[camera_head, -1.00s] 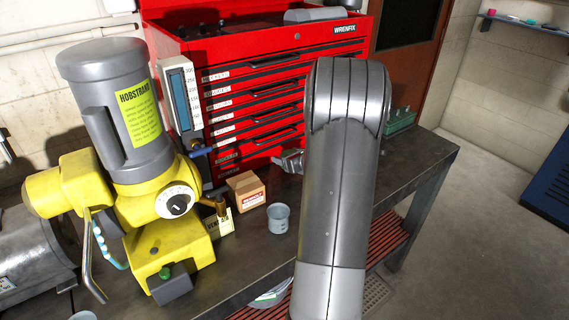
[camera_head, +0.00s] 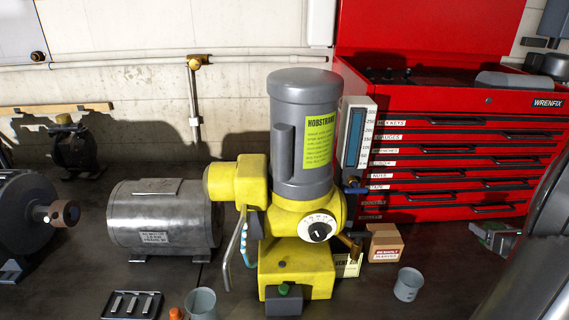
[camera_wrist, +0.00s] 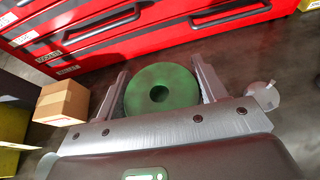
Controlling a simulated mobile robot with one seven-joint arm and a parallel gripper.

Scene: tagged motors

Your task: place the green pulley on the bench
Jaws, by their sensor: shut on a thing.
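The green pulley (camera_wrist: 181,92), a thick disc with a round centre hole, is between the two fingers of my gripper (camera_wrist: 158,73) in the wrist view. The gripper is shut on it, one finger at each side. The dark bench (camera_head: 85,225) fills the lower head view, and a bare part shows in the wrist view (camera_wrist: 280,72). I cannot tell how high the pulley is above the bench.
A yellow and grey machine (camera_head: 300,215) stands mid-bench, with a silver motor (camera_head: 160,225) to its left. A red tool chest (camera_head: 450,150) is behind. A cardboard box (camera_head: 385,242) and grey cup (camera_head: 408,284) stand right of the machine.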

